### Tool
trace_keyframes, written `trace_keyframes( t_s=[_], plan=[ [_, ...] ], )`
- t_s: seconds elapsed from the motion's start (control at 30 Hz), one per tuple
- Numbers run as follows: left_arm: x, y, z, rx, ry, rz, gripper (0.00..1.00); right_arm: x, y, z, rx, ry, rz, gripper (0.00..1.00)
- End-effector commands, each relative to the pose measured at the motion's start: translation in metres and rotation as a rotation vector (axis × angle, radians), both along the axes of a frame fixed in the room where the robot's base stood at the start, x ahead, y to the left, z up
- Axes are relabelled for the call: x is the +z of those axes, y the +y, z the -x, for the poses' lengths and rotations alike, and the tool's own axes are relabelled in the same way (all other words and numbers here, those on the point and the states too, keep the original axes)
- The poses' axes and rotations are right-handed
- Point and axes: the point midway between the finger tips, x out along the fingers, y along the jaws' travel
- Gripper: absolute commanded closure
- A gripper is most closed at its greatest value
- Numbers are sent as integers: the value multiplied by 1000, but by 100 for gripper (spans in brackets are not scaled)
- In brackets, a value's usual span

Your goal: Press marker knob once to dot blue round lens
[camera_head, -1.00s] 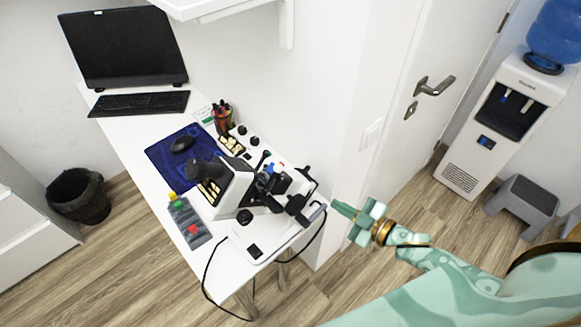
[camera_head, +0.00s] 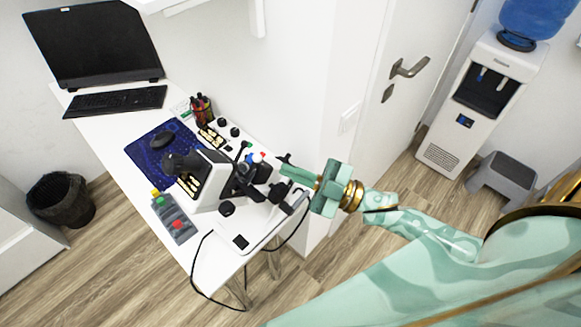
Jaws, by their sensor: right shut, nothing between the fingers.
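A white and black lens-measuring instrument (camera_head: 212,182) stands on the near part of the white desk. Small blue and red parts (camera_head: 256,157) show on its right side. I cannot tell which part is the marker knob, and I cannot make out the blue round lens. My right gripper (camera_head: 284,171) is pale green, shut and empty. Its fingertips point left, close to the right end of the instrument, above or beside its black parts. I cannot tell whether they touch. My left gripper is not in view.
A wall and door (camera_head: 395,120) stand right of the desk. A black cable hangs at its front.

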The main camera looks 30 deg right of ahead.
Motion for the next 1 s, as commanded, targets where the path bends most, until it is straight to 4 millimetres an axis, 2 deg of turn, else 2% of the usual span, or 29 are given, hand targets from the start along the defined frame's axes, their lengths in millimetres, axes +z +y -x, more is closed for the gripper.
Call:
trace_keyframes(
  t_s=[0.37, 0.43, 0.6, 1.0],
  plan=[
    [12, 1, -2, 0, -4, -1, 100, 24, 56, -53, 0, -4, -1, 100],
    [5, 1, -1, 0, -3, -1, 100, 9, 49, -57, -2, 3, 2, 100],
    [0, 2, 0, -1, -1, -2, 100, -7, 40, -63, -1, 2, 0, 100],
    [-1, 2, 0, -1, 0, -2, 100, -11, 36, -65, 0, 0, 0, 100]
  ],
)
